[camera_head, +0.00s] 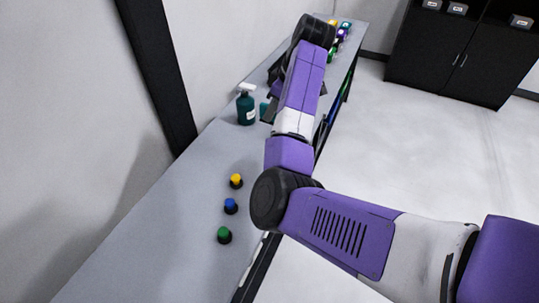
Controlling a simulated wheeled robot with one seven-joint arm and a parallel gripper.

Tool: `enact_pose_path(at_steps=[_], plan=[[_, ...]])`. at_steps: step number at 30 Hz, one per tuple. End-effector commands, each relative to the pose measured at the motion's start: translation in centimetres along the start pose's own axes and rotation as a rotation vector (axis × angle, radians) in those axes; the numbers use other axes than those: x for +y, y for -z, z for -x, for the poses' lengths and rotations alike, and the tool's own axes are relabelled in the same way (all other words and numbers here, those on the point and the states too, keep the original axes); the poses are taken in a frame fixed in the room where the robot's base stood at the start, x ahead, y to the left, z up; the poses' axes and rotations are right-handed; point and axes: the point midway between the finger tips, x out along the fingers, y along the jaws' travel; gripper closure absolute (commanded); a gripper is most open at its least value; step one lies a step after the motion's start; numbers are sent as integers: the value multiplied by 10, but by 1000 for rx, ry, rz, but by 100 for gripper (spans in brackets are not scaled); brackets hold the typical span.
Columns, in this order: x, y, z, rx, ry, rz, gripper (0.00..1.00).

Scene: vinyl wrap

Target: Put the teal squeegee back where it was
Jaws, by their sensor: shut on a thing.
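My gripper (272,98) is low over the grey bench, mostly hidden behind my purple forearm, so its fingertips do not show clearly. A small teal piece, which looks like part of the teal squeegee (264,112), shows just below it, right of the spray bottle. My gripper is shut on it. The rest of the squeegee is hidden behind my arm, and I cannot tell whether it touches the bench.
A dark teal spray bottle (246,108) stands close to the left of the squeegee. Yellow (236,181), blue (230,206) and green (224,235) capped items stand in a row on the near bench (150,230). Several small coloured items are at the far end. A black cabinet (450,60) stands beyond open floor.

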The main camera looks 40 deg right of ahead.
Motion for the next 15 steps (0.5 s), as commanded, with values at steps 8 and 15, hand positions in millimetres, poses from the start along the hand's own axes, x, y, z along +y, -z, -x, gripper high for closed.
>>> enact_pose_path(at_steps=[8, 15], plan=[[-2, -20, -48, -2, 5, 2, 100], [-3, -34, -83, -4, 8, 2, 100]])
